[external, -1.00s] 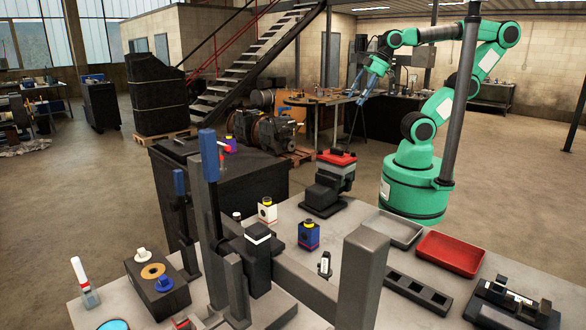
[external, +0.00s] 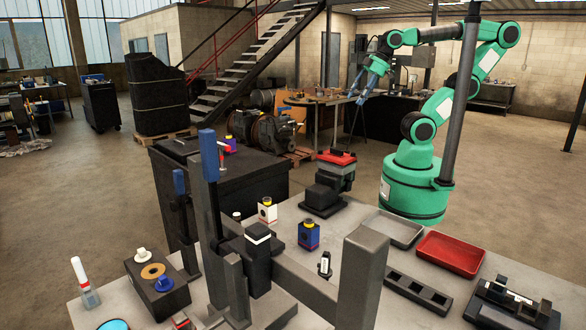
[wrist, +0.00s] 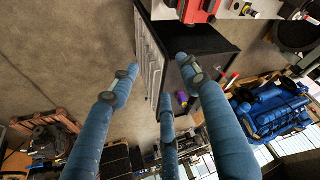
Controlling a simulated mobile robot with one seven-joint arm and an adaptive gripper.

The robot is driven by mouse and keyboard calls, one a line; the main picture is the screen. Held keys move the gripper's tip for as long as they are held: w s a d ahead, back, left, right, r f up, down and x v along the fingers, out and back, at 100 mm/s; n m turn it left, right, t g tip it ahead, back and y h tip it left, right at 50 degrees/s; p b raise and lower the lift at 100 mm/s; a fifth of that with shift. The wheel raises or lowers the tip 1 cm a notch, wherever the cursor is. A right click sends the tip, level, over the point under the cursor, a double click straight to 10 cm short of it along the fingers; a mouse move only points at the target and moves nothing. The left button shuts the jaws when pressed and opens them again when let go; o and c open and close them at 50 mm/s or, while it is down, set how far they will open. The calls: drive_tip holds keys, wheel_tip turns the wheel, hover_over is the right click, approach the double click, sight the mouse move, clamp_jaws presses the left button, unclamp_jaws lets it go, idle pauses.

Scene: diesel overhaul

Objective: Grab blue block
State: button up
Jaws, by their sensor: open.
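A blue block (external: 309,236) with a yellow and dark top and a reddish mark on its front stands upright on the grey workbench in the external view. I cannot make it out in the wrist view. My gripper (external: 362,92) is open and empty, high up behind the bench and far from the block. In the wrist view its blue fingers (wrist: 158,85) are spread apart with nothing between them.
A similar white block (external: 267,211) stands left of the blue one. A purple block (external: 230,145) sits on the dark cabinet (external: 222,182). A red tray (external: 451,254), grey tray (external: 393,229), dark machine (external: 330,185) and grey post (external: 360,280) surround the bench's middle.

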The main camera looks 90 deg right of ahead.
drive_tip(key=shift+o, duration=0.5)
drive_tip(key=o, duration=0.5)
drive_tip(key=w+a+f+n+g+y, duration=0.1)
drive_tip(key=w+a+f+n, duration=0.15)
drive_tip(key=w+a, duration=0.65)
drive_tip(key=w+a+f+n+y, duration=0.15)
drive_tip(key=w+a+f, duration=0.25)
drive_tip(key=w+a, duration=0.45)
drive_tip(key=w+a+f+n, duration=0.1)
drive_tip(key=a+f, duration=0.5)
drive_tip(key=a, duration=0.3)
drive_tip(key=w+a+f+n+g, duration=0.1)
drive_tip(key=a+f+n, duration=0.1)
drive_tip(key=a+f, duration=0.4)
drive_tip(key=w+a+f+n+b, duration=0.1)
drive_tip(key=a+f+n, duration=0.1)
drive_tip(key=a+f, duration=0.5)
drive_tip(key=shift+w+a+y, duration=0.15)
drive_tip(key=shift+a+y, duration=0.05)
drive_tip(key=shift+a, duration=1.2)
drive_tip(key=shift+w+a+y, duration=0.15)
drive_tip(key=shift+a, duration=1.2)
